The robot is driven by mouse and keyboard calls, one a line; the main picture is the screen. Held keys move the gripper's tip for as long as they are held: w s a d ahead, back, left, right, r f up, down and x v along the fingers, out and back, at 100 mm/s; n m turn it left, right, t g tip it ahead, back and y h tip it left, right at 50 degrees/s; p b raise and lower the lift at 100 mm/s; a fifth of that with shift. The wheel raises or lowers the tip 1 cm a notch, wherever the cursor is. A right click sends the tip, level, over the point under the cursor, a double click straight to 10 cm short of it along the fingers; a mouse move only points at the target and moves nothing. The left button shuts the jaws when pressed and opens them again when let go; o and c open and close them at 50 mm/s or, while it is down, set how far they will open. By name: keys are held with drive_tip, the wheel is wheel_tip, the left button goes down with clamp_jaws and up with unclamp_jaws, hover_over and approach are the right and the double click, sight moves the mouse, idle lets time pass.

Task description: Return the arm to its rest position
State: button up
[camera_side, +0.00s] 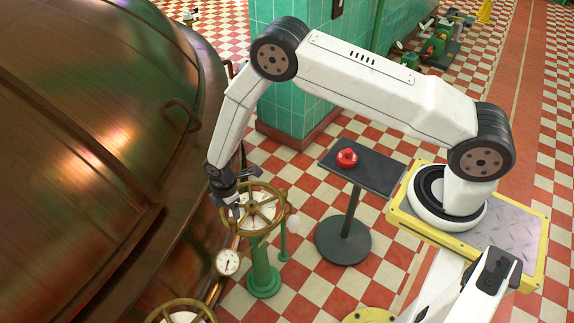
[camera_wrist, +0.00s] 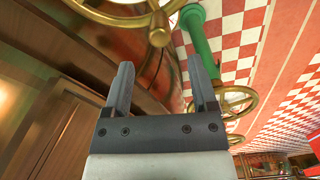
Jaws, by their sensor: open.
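My gripper (camera_side: 232,200) hangs at the left edge of a brass handwheel (camera_side: 268,214) on a green post, close to the copper kettle. In the wrist view my gripper (camera_wrist: 158,90) shows two dark fingers spread apart with nothing between them. A brass wheel (camera_wrist: 120,18) shows just beyond the fingers at the top of that view. I cannot tell whether a finger touches the wheel. My arm is stretched out to the left from its base, with its elbow raised high.
The copper kettle (camera_side: 90,130) fills the left side. A dark stand (camera_side: 368,174) holding a red object (camera_side: 347,158) is between the wheel and my base. A pressure gauge (camera_side: 228,262) and another brass wheel (camera_side: 182,308) are below. A green tiled pillar (camera_side: 290,110) stands behind.

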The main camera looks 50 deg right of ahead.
drive_tip(key=shift+r, duration=0.1)
drive_tip(key=shift+d+r, duration=0.2)
drive_tip(key=shift+r, duration=0.35)
drive_tip(key=s+d+r+m+t, duration=0.1)
drive_tip(key=s+d+r+m, duration=0.2)
drive_tip(key=r, duration=0.5)
drive_tip(key=s+d+r+m, duration=0.1)
drive_tip(key=d+r+m, duration=0.3)
drive_tip(key=r, duration=0.5)
drive_tip(key=s+d+r+m+t, duration=0.1)
drive_tip(key=s+d+r+m, duration=0.3)
drive_tip(key=s+r+m, duration=0.4)
drive_tip(key=s+r, duration=0.1)
drive_tip(key=s, duration=0.4)
drive_tip(key=shift+s+d+m+t, duration=0.2)
drive_tip(key=shift+m+t, duration=0.1)
drive_tip(key=shift+m, duration=0.1)
